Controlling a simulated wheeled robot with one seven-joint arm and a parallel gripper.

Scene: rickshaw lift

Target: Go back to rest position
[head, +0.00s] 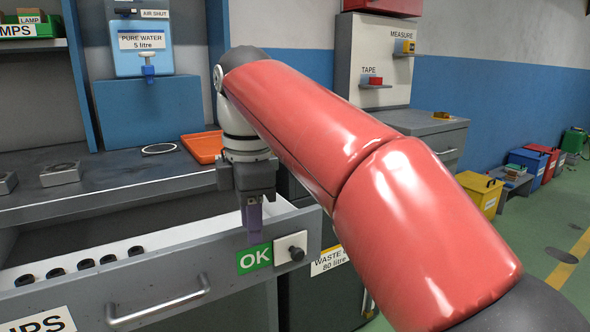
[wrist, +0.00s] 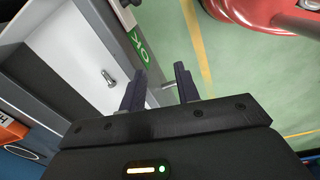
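My gripper (head: 253,222) hangs fingers-down at the end of my red arm, over the right front corner of the open drawer (head: 170,247), near the green OK label (head: 254,258). In the wrist view, the gripper (wrist: 160,88) shows its two dark fingers spread apart with nothing between them. The drawer's inside (wrist: 70,45) and the OK label (wrist: 138,48) show beside the left finger. Green floor lies beyond the right finger. A small grey pin-like piece (wrist: 109,79) lies in the drawer. My arm hides part of the scene behind it in the head view.
A black knob on a white plate (head: 291,247) is beside the OK label. Several black round pieces (head: 86,264) line the drawer. An orange tray (head: 203,147) sits on the counter. Coloured bins (head: 481,193) stand at the right wall. Floor at right is mostly free.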

